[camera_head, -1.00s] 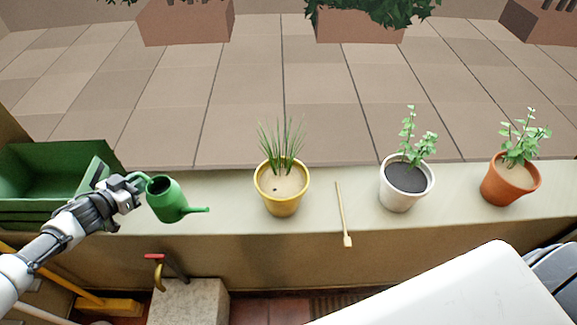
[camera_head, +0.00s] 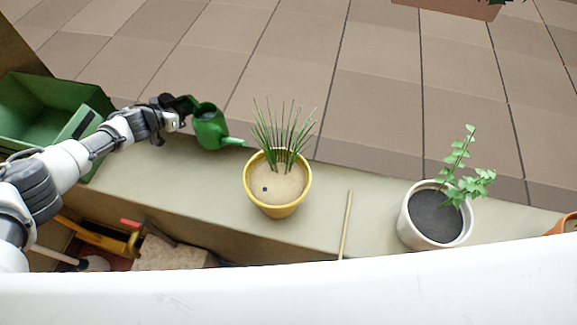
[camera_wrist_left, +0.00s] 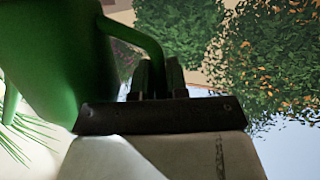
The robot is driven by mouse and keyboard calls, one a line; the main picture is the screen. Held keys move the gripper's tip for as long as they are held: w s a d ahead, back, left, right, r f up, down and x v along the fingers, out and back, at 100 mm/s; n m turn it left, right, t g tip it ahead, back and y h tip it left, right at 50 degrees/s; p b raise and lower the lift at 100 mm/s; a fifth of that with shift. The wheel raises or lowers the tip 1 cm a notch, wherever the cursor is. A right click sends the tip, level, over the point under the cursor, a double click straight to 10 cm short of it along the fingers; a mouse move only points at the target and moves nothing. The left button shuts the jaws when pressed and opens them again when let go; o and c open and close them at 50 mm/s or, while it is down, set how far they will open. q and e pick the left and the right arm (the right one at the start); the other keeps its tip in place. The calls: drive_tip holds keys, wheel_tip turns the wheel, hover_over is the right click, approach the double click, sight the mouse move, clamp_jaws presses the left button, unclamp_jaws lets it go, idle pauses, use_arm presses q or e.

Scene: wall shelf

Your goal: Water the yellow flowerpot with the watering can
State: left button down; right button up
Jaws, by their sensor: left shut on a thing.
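The green watering can (camera_head: 209,130) is at the upper left of the ledge in the head view, its spout pointing right toward the yellow flowerpot. My left gripper (camera_head: 188,104) is shut on its handle; the can also fills the upper left of the left wrist view (camera_wrist_left: 55,55), with the left gripper's fingers (camera_wrist_left: 157,78) around the handle. The yellow flowerpot (camera_head: 277,207) stands upright on the ledge with spiky grass and pale soil. The spout tip is left of the pot, close to the grass, and the can looks roughly upright. My right gripper is not in view.
A green crate (camera_head: 50,100) sits at the left end of the ledge (camera_head: 150,190). A thin wooden stick (camera_head: 346,225) lies right of the yellow pot. A white pot (camera_head: 435,218) with a leafy plant stands further right, then an orange pot (camera_head: 568,225) at the edge.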

use_arm(q)
drive_tip(key=shift+r, duration=0.1)
drive_tip(key=shift+r+p, duration=0.5)
drive_tip(key=shift+p, duration=0.1)
drive_tip(key=shift+m+t, duration=0.3)
drive_tip(key=shift+m, duration=0.4)
drive_tip(key=r+p, duration=0.1)
drive_tip(key=s+r+p, duration=0.1)
drive_tip(key=r+p, duration=0.1)
drive_tip(key=d+r+p, duration=0.1)
drive_tip(key=p, duration=0.1)
drive_tip(key=shift+s+r, duration=0.15)
drive_tip(key=shift+r, duration=0.05)
drive_tip(key=shift+f, duration=0.15)
drive_tip(key=shift+s+d+r+m+t+y+p, duration=0.15)
drive_tip(key=shift+s+d+r+m+p, duration=0.2)
drive_tip(key=shift+r+p, duration=0.6)
drive_tip(key=shift+s+d+r+m+t+y+p, duration=0.1)
drive_tip(key=shift+s+d+r+m+y+p, duration=0.15)
drive_tip(key=shift+r+p, duration=0.65)
drive_tip(key=shift+s+d+r+m+t+y+p, duration=0.15)
drive_tip(key=shift+s+d+r+m+p, duration=0.25)
drive_tip(key=shift+r+p, duration=0.55)
drive_tip(key=shift+s+d, duration=0.1)
drive_tip(key=shift+s, duration=0.1)
drive_tip(key=shift+f, duration=0.1)
drive_tip(key=shift+s+d+r+p, duration=0.1)
drive_tip(key=shift+r+p, duration=0.2)
drive_tip(key=shift+p, duration=0.2)
